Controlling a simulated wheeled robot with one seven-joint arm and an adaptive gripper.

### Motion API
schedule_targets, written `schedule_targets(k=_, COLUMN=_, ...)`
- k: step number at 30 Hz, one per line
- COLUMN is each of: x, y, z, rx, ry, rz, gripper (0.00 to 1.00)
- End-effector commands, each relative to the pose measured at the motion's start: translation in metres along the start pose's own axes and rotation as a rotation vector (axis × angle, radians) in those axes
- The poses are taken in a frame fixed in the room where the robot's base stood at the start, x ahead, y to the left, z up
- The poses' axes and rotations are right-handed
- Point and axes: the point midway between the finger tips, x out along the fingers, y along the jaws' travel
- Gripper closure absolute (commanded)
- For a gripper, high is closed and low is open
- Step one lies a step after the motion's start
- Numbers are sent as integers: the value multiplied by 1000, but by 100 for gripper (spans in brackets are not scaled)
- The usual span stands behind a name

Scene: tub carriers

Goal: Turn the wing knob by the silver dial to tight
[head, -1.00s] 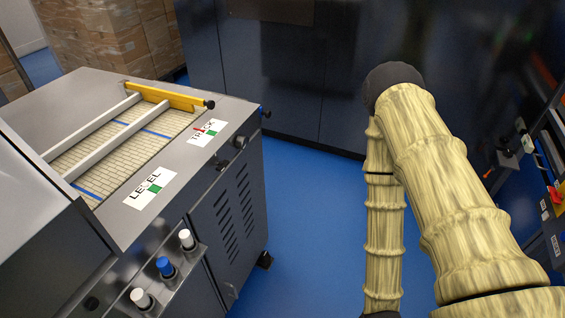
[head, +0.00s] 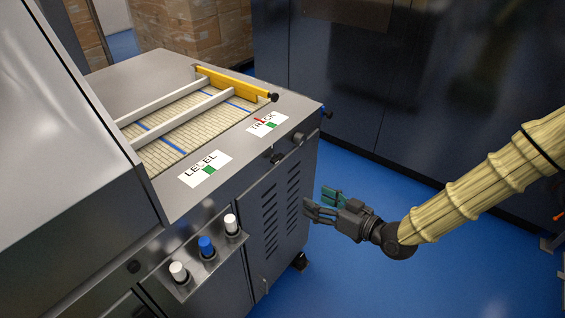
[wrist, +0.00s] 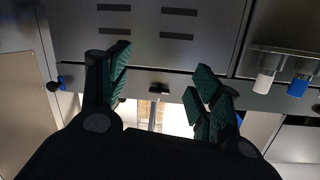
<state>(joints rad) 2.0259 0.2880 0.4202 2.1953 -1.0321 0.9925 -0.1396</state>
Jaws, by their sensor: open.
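A small dark wing knob (head: 278,157) sits on the upper side face of the grey machine, below the TRACK label. A round silver-grey dial (head: 298,138) is just right of it. In the wrist view the dark wing knob (wrist: 158,88) shows between my fingers; the dial cannot be made out there, perhaps behind a finger. My gripper (head: 320,202) is open and empty, with green finger pads, to the right of the machine and lower in the picture than the knob. In the wrist view my gripper (wrist: 163,64) points at that panel, apart from the knob. The knob's setting is too small to read.
A ledge with white and blue capped knobs (head: 206,246) sticks out from the machine front. A blue knob (head: 328,114) is at the machine's far corner. A yellow bar (head: 235,84) crosses the conveyor top. Blue floor (head: 370,270) is clear right of the machine.

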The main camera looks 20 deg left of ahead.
Motion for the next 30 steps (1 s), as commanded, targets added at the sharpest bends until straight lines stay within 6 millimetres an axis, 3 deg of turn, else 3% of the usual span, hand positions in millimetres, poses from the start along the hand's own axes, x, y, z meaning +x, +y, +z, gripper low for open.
schedule_targets(k=1, x=5, y=-2, z=-23, rx=-46, ry=50, rz=-31, gripper=36)
schedule_targets(k=3, x=9, y=-5, z=-47, rx=-97, ry=104, rz=-65, gripper=36)
schedule_targets(k=7, x=13, y=-10, z=-70, rx=-150, ry=155, rz=-102, gripper=36)
schedule_targets(k=14, x=31, y=-14, z=-79, rx=-164, ry=166, rz=-112, gripper=36)
schedule_targets(k=30, x=108, y=-23, z=-91, rx=-161, ry=165, rz=-111, gripper=36)
